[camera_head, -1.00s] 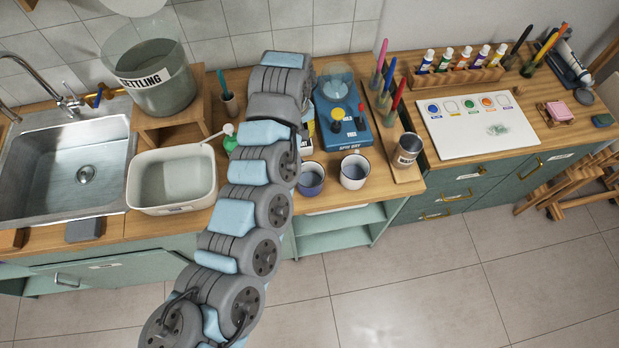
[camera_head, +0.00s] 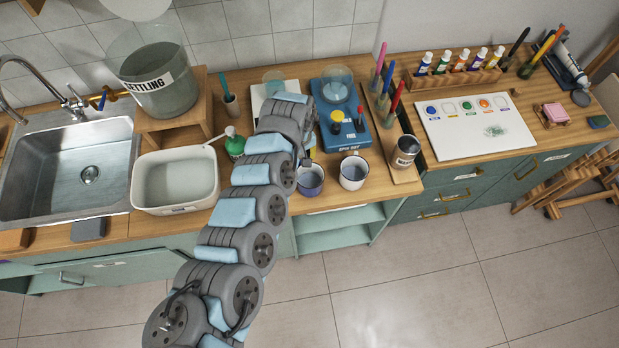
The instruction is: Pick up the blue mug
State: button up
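The blue mug (camera_head: 311,184) stands upright near the counter's front edge, with a dark inside. A white mug (camera_head: 354,173) stands just to its right. My arm comes up from the bottom and its end hangs over the counter behind and slightly left of the blue mug. My gripper (camera_head: 305,161) is mostly hidden by my own arm; only a dark part shows close behind the mug's rim. I cannot see its fingers clearly or whether it touches the mug.
A blue scale-like device (camera_head: 341,124) stands behind the mugs, and a metal can (camera_head: 404,152) is to their right. A green bottle (camera_head: 235,146) and white basin (camera_head: 176,181) are left of my arm. The counter's front edge is close to the mugs.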

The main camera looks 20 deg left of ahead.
jog(key=shift+f, duration=0.9)
grip_shut()
jog(key=shift+r, duration=0.25)
